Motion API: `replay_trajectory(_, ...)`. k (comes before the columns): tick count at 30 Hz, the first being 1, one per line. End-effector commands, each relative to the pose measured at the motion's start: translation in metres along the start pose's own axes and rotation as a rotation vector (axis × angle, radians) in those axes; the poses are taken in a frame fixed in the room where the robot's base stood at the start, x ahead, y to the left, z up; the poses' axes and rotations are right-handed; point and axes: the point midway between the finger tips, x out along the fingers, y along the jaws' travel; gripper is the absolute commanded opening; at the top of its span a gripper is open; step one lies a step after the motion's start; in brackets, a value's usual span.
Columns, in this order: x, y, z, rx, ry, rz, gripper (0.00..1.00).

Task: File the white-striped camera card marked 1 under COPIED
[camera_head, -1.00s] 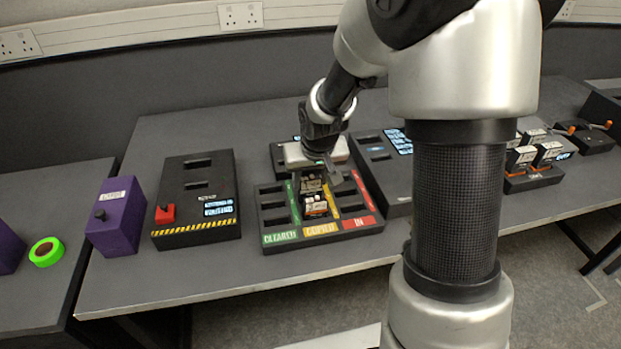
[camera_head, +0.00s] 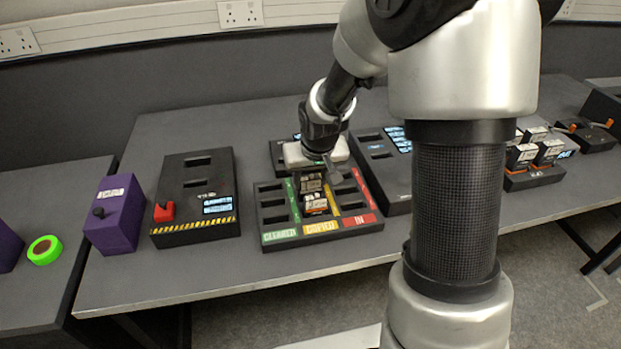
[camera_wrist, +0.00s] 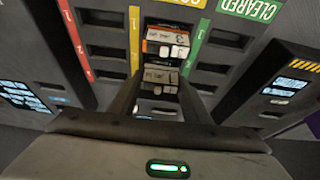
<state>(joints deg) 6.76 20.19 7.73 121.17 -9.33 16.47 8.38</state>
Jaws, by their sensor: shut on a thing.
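The black tray (camera_head: 270,240) has three slot columns, with a green CLEARED label, a yellow COPIED label (camera_head: 321,227) and a red IN label. My gripper (camera_wrist: 160,84) is over the middle, COPIED column, its fingers shut on a camera card (camera_wrist: 159,76) with a pale top label. The card also shows below my gripper in the head view (camera_head: 312,183). Its stripe and mark are not clear, and I cannot tell whether it is seated in a slot. An orange-striped card (camera_wrist: 167,43) marked 3 stands in the COPIED slot nearest the label.
The visible CLEARED and IN slots look empty. A black box with a red knob (camera_head: 164,212) stands left of the tray, and a purple box (camera_head: 118,218) beyond it. Another black slotted box (camera_head: 378,150) is close on the right. Other cards (camera_head: 549,151) stand farther right.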

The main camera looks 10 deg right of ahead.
Motion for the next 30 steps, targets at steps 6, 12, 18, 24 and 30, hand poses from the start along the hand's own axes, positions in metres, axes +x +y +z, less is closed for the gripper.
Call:
replay_trajectory(6, 0.0054, -0.0001, 0.0021, 0.000, 0.000, 0.000, 0.21)
replay_trajectory(12, 0.0054, -0.0001, 0.0021, 0.000, 0.000, 0.000, 0.21)
replay_trajectory(18, 0.0054, -0.0001, 0.0021, 0.000, 0.000, 0.000, 0.21)
replay_trajectory(24, 0.0054, 0.0000, 0.0021, 0.000, 0.000, 0.000, 0.65)
replay_trajectory(30, 0.0055, 0.0000, 0.0024, 0.000, 0.000, 0.000, 0.75)
